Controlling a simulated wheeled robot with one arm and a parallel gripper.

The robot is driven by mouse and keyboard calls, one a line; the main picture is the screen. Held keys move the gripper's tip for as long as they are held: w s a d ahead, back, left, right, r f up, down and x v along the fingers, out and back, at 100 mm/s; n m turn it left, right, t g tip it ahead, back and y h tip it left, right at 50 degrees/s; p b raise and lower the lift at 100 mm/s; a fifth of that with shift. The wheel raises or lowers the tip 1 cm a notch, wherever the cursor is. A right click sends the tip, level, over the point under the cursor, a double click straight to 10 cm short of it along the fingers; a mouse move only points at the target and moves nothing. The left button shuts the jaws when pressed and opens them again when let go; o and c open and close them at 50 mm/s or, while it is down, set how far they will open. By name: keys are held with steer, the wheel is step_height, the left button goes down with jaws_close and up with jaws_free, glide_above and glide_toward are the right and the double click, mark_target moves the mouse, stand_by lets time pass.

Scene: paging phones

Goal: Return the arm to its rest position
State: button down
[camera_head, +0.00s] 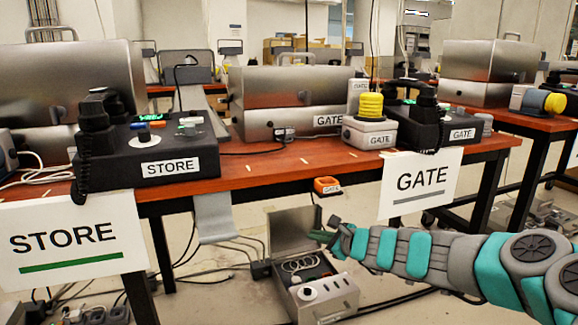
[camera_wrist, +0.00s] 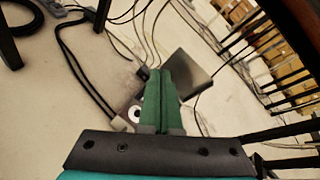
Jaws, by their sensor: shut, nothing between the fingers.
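My arm reaches in from the right in the head view, grey with teal bands, in front of the table. My gripper (camera_head: 322,236) is at its left end, below the table edge and in front of an open metal box (camera_head: 318,298) on the floor. In the wrist view my gripper (camera_wrist: 163,72) shows two green fingers side by side, closed together with nothing between them. The box lies partly hidden behind the fingers there. I cannot tell how far the fingertips are from the box.
A wooden table (camera_head: 268,180) carries a STORE phone (camera_head: 140,150), a GATE phone (camera_head: 425,120) and a yellow button (camera_head: 369,105) on a white box. STORE (camera_head: 65,245) and GATE (camera_head: 419,183) signs hang in front. Cables (camera_wrist: 85,65) and dark table legs surround the floor area.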

steer(key=s+a+r+n+g+y, duration=0.1)
steer(key=s+a+r+n+g, duration=0.15)
steer(key=s+a+n, duration=0.3)
steer(key=s+a+r+n+g+y, duration=0.2)
steer(key=s+a+r+n, duration=0.1)
steer(key=s+a+n, duration=0.3)
steer(key=s+f+n+g+h, duration=0.25)
steer(key=s+n, duration=0.25)
steer(key=s, duration=0.7)
steer(key=s+d+f+n+g+h, duration=0.3)
steer(key=s+d+f+h, duration=0.15)
steer(key=s+d, duration=0.6)
steer(key=s+d+f+n+g+h, duration=0.4)
steer(key=s+d, duration=0.4)
steer(key=s, duration=0.6)
step_height(320, 180, up, 14)
steer(key=t+p, duration=0.1)
steer(key=p, duration=1.3)
steer(key=shift+d+p, duration=0.3)
steer(key=shift+p, duration=0.05)
steer(key=shift+a, duration=0.1)
